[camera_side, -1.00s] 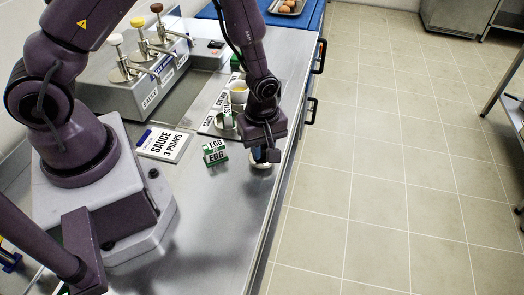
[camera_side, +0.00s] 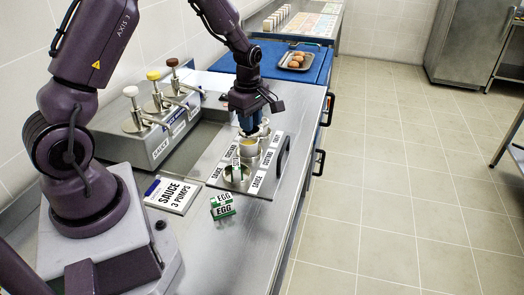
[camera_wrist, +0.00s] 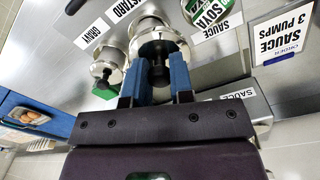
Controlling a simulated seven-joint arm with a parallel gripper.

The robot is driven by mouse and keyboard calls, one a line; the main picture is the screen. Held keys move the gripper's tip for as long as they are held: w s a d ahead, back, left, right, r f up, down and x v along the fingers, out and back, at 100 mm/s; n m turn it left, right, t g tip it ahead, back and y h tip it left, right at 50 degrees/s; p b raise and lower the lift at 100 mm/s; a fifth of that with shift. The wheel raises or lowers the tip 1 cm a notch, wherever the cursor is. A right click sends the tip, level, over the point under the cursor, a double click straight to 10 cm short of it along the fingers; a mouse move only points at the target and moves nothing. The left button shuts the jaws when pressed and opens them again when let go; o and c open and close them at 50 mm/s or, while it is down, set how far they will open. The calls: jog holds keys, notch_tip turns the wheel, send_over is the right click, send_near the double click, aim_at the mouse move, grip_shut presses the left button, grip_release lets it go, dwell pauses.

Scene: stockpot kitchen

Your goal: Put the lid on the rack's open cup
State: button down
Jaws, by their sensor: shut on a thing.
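My gripper (camera_side: 249,127) is above the far part of the rack, its blue fingers pointing down. In the wrist view, the fingers (camera_wrist: 158,82) are shut on the small knob of a round metal lid (camera_wrist: 157,47). The lid hangs over the rack and hides part of what is below it. In the side view a pale cup (camera_side: 248,146) stands in the rack (camera_side: 219,170) just under the fingers. I cannot tell whether the lid touches the cup. A round metal holder (camera_side: 236,174) is at the rack's near end.
The sauce dispenser (camera_side: 152,135) with several pumps stands left of the rack. A tray of eggs (camera_side: 295,61) sits at the back.

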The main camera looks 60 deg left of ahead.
jog(key=a+r+n, duration=0.1)
jog(key=a, duration=0.3)
jog(key=shift+w+f, duration=0.2)
jog(key=shift+f, duration=0.7)
jog(key=shift+w+f, duration=0.15)
jog(key=shift+f, duration=0.75)
jog(key=shift+w+f, duration=0.2)
jog(key=shift+f, duration=0.7)
jog(key=shift+f, duration=0.15)
jog(key=shift+c, duration=2.2)
grip_release()
notch_tip(320, 180, up, 7)
